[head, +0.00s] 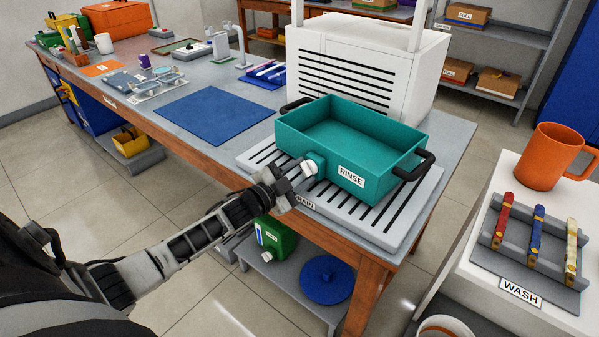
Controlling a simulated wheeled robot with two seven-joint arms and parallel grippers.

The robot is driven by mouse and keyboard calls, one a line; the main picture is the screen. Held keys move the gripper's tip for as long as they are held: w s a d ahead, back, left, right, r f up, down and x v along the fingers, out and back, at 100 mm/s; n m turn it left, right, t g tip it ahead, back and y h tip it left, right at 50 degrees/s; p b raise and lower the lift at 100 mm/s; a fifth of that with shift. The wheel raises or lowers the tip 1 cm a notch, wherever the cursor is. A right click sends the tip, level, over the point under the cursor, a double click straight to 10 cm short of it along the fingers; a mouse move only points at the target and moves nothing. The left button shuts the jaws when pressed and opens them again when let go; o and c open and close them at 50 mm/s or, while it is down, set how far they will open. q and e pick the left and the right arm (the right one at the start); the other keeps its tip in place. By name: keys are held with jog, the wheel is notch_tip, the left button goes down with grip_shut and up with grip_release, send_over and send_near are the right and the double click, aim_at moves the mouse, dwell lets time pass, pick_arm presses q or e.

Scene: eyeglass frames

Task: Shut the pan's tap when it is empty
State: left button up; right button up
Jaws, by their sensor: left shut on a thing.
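The teal pan (318,160) labelled RINSE sits on the slatted grey drain board (408,215) at the table's front right. The inside that I can see is bare teal, with no clear water surface. Its tap (311,168) sticks out low on the left end of the front wall, with a pale end piece. My left gripper (302,173) comes in from the lower left and is shut on the tap. The fingers partly hide the tap, so I cannot tell how far it is turned. My right gripper is out of view.
A white slatted unit (360,65) stands behind the pan. A blue mat (215,115) lies to the left. A WASH rack (530,245) and an orange mug (551,157) stand on the right counter. A green jug (276,243) is under the table.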

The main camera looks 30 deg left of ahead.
pick_arm(q)
jog(key=shift+r, duration=0.15)
jog(key=o, duration=0.9)
jog(key=shift+s, duration=0.15)
jog(key=s+a, duration=0.3)
jog(key=s, duration=1.2)
jog(key=shift+s, duration=0.15)
jog(key=shift+a, duration=0.1)
jog(key=s+d+f+n+g, duration=0.2)
jog(key=s+d+f+n, duration=0.1)
jog(key=d, duration=0.5)
jog(key=s+d+f+n+g, duration=0.2)
jog(key=s+d+f, duration=0.1)
jog(key=d, duration=0.4)
jog(key=s+d+f+n+g, duration=0.3)
jog(key=s+d, duration=0.1)
jog(key=d, duration=0.4)
jog(key=shift+s+d+f+n, duration=0.2)
jog(key=shift+d+f+n, duration=0.1)
jog(key=shift+f, duration=0.1)
